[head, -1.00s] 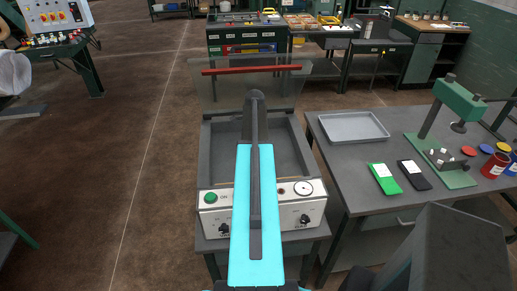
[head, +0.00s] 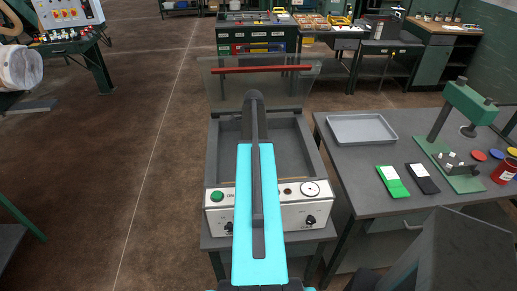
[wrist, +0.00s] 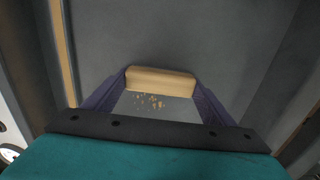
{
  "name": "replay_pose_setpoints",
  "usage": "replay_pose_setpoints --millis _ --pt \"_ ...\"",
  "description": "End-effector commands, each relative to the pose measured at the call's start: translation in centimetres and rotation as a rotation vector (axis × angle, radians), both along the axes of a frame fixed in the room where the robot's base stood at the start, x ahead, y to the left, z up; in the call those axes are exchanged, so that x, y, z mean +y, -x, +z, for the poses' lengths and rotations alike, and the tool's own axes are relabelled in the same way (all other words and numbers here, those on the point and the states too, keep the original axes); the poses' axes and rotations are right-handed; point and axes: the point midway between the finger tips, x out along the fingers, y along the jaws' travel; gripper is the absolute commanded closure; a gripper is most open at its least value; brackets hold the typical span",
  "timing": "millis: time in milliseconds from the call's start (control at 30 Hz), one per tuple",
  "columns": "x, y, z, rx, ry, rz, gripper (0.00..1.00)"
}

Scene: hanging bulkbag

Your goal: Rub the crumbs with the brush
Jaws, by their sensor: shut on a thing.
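In the wrist view my gripper (wrist: 163,92) is shut on the brush (wrist: 160,79), whose pale wooden block lies across the fingertips. Its bristles cannot be made out. The crumbs (wrist: 152,102), a small tan scatter, lie on a grey surface and show between the fingers, just on the near side of the block. I cannot tell whether the brush touches that surface. In the head view my own arm covers the gripper, brush and crumbs.
A machine (head: 213,160) with a raised clear lid (head: 230,92) and a front panel of knobs (head: 299,214) stands ahead; my arm reaches over its open grey chamber. A bench at right holds a grey tray (head: 361,129), a green pouch (head: 392,182) and a green press (head: 467,103).

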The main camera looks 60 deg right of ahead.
Motion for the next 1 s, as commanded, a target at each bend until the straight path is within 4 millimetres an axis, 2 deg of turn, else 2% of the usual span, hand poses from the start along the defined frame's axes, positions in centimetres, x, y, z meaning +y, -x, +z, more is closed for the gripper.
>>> replay_pose_setpoints --millis 367,700,1000 --pt "0.2 -0.2 0.0 0.000 -0.002 0.001 0.40" --pt "-0.9 -0.9 0.3 0.000 0.000 0.001 0.40" --pt "-0.9 -0.9 0.3 0.001 0.001 0.000 0.40"
